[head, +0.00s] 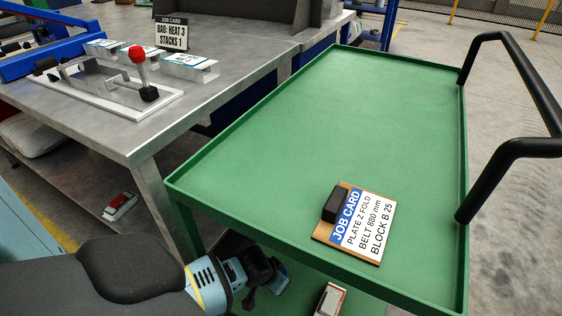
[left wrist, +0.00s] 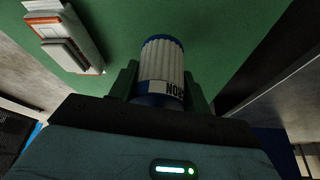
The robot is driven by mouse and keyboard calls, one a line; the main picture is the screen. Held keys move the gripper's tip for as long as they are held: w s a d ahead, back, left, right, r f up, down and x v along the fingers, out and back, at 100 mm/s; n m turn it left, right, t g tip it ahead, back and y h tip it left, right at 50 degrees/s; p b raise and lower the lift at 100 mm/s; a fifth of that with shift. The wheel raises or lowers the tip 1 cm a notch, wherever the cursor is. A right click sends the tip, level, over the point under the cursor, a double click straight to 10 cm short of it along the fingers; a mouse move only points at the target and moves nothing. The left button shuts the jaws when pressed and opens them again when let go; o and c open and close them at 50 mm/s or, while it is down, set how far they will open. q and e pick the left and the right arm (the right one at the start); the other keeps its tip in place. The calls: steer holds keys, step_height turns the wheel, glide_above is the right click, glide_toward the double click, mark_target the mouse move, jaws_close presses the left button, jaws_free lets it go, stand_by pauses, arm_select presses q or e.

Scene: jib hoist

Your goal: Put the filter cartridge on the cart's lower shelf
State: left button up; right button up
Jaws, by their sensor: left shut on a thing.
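The filter cartridge (left wrist: 162,66) is white and pleated with blue ends and a printed label. It sits between the fingers of my left gripper (left wrist: 162,85), which is shut on it. In the head view my left gripper (head: 268,273) reaches in low beside the cart, and only a small part of the cartridge (head: 281,279) shows past it. The cart's green lower shelf (head: 357,304) lies below the top tray, which hides most of it. The shelf (left wrist: 205,25) fills the background of the left wrist view. I cannot tell whether the cartridge touches it. My right gripper is not in view.
A white and red-orange boxed item (head: 330,299) lies on the lower shelf; it also shows in the left wrist view (left wrist: 64,37). The cart's top tray (head: 390,90) overhangs, with a job card (head: 362,224) on it. A grey workbench (head: 150,135) stands left.

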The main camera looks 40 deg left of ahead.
arm_select(q)
steer(key=shift+f, duration=0.45)
steer(key=shift+w, duration=0.1)
steer(key=shift+f, duration=0.25)
step_height(320, 180, down, 3)
steer(key=shift+f+b, duration=0.2)
steer(key=shift+b, duration=0.8)
steer(key=shift+r, duration=0.1)
steer(key=shift+f, duration=0.2)
steer(key=o, duration=1)
